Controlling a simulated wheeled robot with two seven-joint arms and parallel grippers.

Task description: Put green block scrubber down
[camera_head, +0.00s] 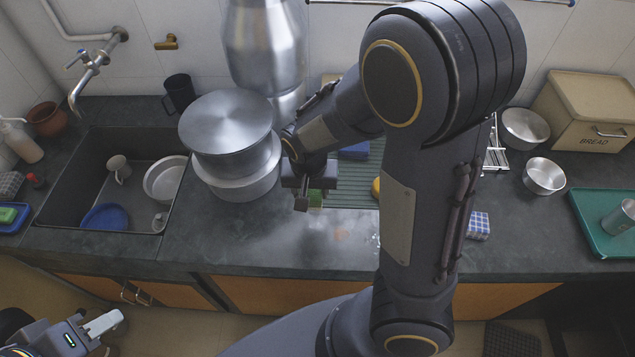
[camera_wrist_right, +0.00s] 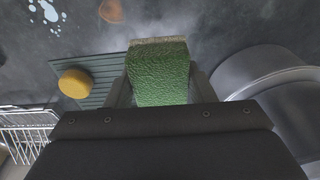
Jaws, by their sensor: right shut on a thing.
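The green block scrubber (camera_wrist_right: 158,75) is between the fingers of my right gripper (camera_wrist_right: 158,92), which is shut on it. It is a rough green block with a paler strip at its far end. In the head view a small part of the scrubber (camera_head: 316,198) shows beside my right gripper (camera_head: 303,200), above the counter just right of the large pots. I cannot tell whether it touches the counter. My left gripper (camera_head: 100,325) is at the bottom left, away from the counter; its jaw opening is unclear.
A ribbed green mat (camera_wrist_right: 95,66) holds a round yellow sponge (camera_wrist_right: 75,83). Stacked steel pots (camera_head: 230,145) stand close left of my right gripper. A sink (camera_head: 75,180) with dishes lies further left. The dark counter (camera_head: 270,240) in front is bare but marked with pale and orange stains.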

